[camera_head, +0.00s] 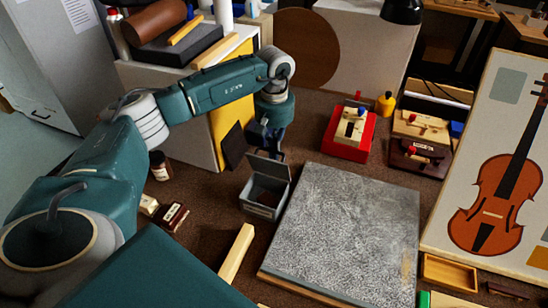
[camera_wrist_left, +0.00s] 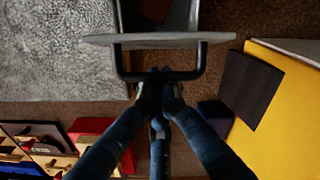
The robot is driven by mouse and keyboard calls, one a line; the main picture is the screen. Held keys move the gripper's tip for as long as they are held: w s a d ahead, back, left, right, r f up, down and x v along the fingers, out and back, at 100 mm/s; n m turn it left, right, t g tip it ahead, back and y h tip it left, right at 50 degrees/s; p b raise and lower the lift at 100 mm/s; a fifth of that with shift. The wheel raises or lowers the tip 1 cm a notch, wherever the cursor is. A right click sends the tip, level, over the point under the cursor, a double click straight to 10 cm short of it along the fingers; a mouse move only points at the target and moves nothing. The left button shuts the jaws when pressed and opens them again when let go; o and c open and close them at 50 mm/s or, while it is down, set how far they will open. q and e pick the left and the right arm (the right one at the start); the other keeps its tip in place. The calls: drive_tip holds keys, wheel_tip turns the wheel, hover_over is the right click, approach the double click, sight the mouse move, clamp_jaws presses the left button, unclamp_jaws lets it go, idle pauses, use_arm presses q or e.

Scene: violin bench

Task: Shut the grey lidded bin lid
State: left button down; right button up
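The grey lidded bin (camera_head: 262,207) stands on the brown bench, left of the speckled grey slab. Its lid (camera_head: 268,168) is raised at the back, leaving the dark inside visible. In the left wrist view the lid (camera_wrist_left: 205,38) shows nearly edge-on, with a dark loop handle (camera_wrist_left: 122,66). My left gripper (camera_head: 269,150) is behind and just above the raised lid. In the left wrist view its fingers (camera_wrist_left: 161,92) come together at the handle's bar, with nothing clearly held between them. Whether they touch the bar I cannot tell. My right gripper is out of view.
The slab (camera_head: 345,230) lies close on the bin's right. A dark flat piece (camera_head: 234,146) leans on the yellow-sided cabinet behind left. A small jar (camera_head: 160,166) and a dark red box (camera_head: 173,216) stand left. A red box (camera_head: 348,142) is behind right. A wooden block (camera_head: 236,254) lies in front.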

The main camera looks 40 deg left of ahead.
sight(269, 160)
use_arm(q)
drive_tip(key=shift+s+d+p, duration=0.2)
drive_tip(key=shift+s+d, duration=0.05)
drive_tip(key=shift+s, duration=0.7)
drive_tip(key=shift+s+d+p, duration=0.2)
drive_tip(key=shift+s, duration=0.7)
drive_tip(key=shift+w+a+r+p, duration=0.1)
drive_tip(key=shift+w+r+p, duration=0.15)
drive_tip(key=shift+r+p, duration=1.1)
drive_tip(key=shift+w+r+p, duration=0.2)
drive_tip(key=shift+r+p, duration=0.4)
drive_tip(key=shift+r, duration=1.4)
drive_tip(key=shift+w+a+r+p, duration=0.1)
drive_tip(key=shift+w+r+p, duration=0.15)
drive_tip(key=shift+r+p, duration=1.1)
drive_tip(key=shift+r+b, duration=0.3)
drive_tip(key=shift+b, duration=0.1)
